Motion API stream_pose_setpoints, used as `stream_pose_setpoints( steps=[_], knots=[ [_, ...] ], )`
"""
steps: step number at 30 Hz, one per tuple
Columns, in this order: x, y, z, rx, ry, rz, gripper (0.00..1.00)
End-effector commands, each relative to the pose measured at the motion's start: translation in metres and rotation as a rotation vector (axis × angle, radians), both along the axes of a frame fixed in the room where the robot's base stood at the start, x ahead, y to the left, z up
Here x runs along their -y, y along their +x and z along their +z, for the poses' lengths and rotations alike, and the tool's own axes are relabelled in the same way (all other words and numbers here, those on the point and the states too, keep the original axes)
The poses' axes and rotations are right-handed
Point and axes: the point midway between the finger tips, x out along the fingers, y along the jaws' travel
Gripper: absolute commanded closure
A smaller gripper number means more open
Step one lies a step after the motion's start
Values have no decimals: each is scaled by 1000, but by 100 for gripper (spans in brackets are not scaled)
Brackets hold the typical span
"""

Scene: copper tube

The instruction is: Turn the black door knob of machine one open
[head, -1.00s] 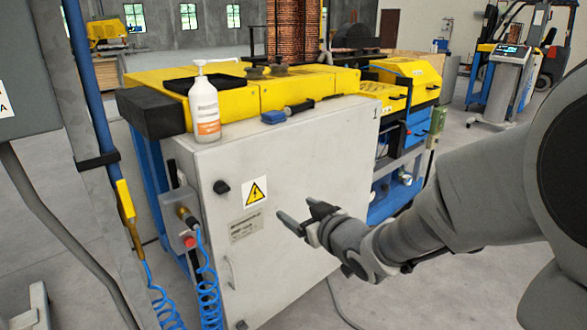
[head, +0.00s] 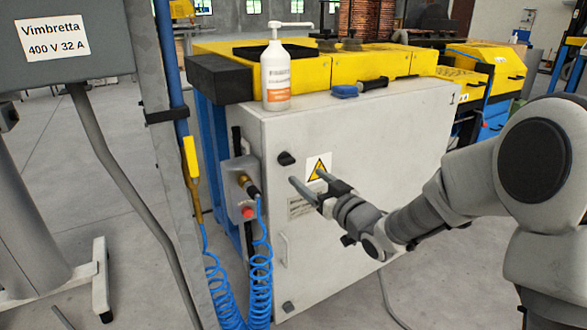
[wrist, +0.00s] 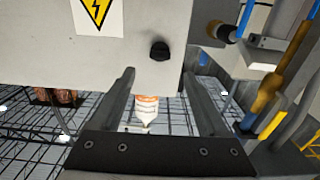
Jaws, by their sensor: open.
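The black door knob (head: 286,158) sits near the upper left corner of the grey cabinet door (head: 360,140). In the wrist view the knob (wrist: 160,50) is just beyond the fingertips, roughly centred between them. My gripper (head: 306,177) is open and empty, with its fingers pointing at the door a little below and right of the knob in the head view. In the wrist view the gripper (wrist: 158,74) has nothing between its fingers, and I see no contact with the knob. A second black knob (head: 288,307) is low on the same door.
A white pump bottle (head: 276,78) and a blue-headed brush (head: 345,90) stand and lie on the cabinet top. A control box with a red button (head: 248,212) and coiled blue hoses (head: 262,275) are left of the door. A grey post (head: 165,150) stands further left.

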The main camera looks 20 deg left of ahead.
Motion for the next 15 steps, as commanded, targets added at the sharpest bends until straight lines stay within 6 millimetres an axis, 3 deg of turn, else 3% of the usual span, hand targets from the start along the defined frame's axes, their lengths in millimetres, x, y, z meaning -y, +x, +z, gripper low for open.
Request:
stream_pose_setpoints(
  steps=[9, 15],
  knots=[
    [-44, 37, -1, 1, 0, 1, 22],
    [-57, 48, -1, 0, -1, 0, 22]
  ],
)
